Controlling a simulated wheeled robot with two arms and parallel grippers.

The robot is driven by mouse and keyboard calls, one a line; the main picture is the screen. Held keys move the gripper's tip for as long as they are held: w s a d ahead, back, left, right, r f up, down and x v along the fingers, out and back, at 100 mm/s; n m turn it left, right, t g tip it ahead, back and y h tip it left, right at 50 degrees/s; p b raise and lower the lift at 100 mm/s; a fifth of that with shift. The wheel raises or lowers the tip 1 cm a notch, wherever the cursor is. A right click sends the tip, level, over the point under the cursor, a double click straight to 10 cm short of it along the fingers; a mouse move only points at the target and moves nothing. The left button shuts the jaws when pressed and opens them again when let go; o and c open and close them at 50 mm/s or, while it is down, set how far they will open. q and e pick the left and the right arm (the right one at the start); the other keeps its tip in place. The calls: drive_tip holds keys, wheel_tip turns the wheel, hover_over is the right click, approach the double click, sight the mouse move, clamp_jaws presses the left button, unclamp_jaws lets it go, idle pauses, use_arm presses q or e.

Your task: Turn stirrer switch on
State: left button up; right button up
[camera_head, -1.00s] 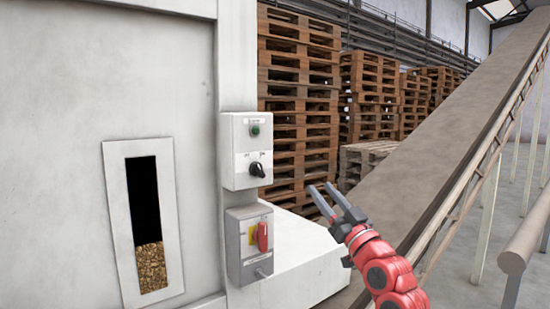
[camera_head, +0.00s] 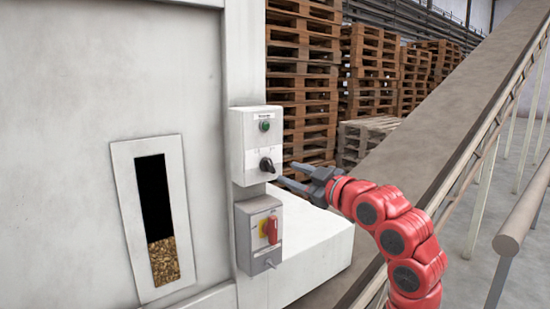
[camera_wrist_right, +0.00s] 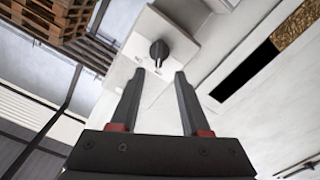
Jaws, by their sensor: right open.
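The black rotary switch (camera_head: 266,165) sits on a white control box (camera_head: 250,148) with a green button or lamp (camera_head: 264,126) above it. In the right wrist view the switch (camera_wrist_right: 159,50) lies ahead of the fingertips, roughly centred between them. My right gripper (camera_head: 282,173) is open and empty, its fingertips just right of and slightly below the switch. In the right wrist view the gripper (camera_wrist_right: 158,76) shows a gap between its fingers and the switch; contact is not visible. The small labels on the box are unreadable. My left gripper is not in view.
Below the white box is a grey box (camera_head: 247,248) with a red handle (camera_head: 272,230) on yellow. A window (camera_head: 187,240) in the machine panel shows pellets. A sloping conveyor (camera_head: 440,130) and stacked pallets (camera_head: 303,80) stand to the right and behind.

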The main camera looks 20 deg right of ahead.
sight(271, 165)
drive_tip(key=p+x, duration=0.2)
drive_tip(key=x, duration=0.4)
drive_tip(key=shift+w+r, duration=0.1)
drive_tip(key=shift+w+a, duration=0.15)
drive_tip(key=shift+w, duration=0.35)
clamp_jaws()
